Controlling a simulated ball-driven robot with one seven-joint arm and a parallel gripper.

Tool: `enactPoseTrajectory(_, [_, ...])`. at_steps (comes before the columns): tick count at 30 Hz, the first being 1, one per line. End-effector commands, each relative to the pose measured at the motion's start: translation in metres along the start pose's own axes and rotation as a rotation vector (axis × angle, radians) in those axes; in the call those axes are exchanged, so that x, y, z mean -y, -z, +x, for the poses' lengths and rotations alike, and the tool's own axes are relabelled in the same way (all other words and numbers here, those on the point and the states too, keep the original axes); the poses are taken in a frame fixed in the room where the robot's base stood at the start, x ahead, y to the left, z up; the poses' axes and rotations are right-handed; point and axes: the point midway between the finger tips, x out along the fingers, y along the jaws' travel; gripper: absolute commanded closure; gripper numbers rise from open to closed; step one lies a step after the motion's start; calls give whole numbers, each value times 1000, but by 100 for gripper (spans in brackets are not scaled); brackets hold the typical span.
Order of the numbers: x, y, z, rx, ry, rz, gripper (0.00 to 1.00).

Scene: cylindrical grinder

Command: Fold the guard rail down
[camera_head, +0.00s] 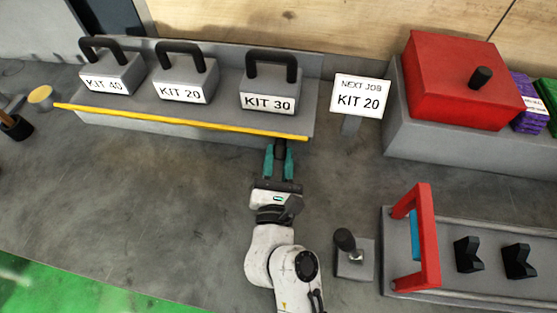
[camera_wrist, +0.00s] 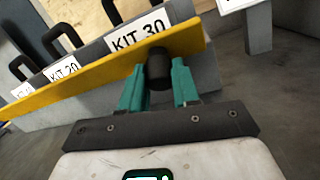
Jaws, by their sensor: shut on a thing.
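The guard rail is a long yellow bar (camera_head: 180,121) running along the front of the grey kit shelf. It also crosses the wrist view (camera_wrist: 95,80), where it passes low in front of the kit blocks. A black cylindrical knob (camera_wrist: 158,66) stands out from the rail near its right end. My gripper (camera_head: 278,158) is at that right end, with its teal fingers on both sides of the knob. In the wrist view my gripper (camera_wrist: 159,82) is shut on the knob. In the head view the knob is mostly hidden between the fingers.
Behind the rail stand KIT 40 (camera_head: 110,73), KIT 20 (camera_head: 186,82) and KIT 30 (camera_head: 268,90) blocks with black handles. A NEXT JOB KIT 20 sign (camera_head: 359,96) is to the right. A red-framed fixture (camera_head: 428,240) and lever (camera_head: 346,243) are at lower right. Counter left of my arm is clear.

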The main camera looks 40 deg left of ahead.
Motion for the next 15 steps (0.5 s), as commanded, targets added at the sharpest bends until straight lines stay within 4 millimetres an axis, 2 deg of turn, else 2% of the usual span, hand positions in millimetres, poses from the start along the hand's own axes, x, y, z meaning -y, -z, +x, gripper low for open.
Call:
enactPoseTrajectory(1, [0, -6, 2, 10, 1, 0, 100])
enactPoseTrajectory(6, [0, -6, 2, 10, 1, 0, 100])
enactPoseTrajectory(7, [0, -6, 2, 10, 1, 0, 67])
enactPoseTrajectory(15, [0, -4, 2, 6, 1, 0, 44])
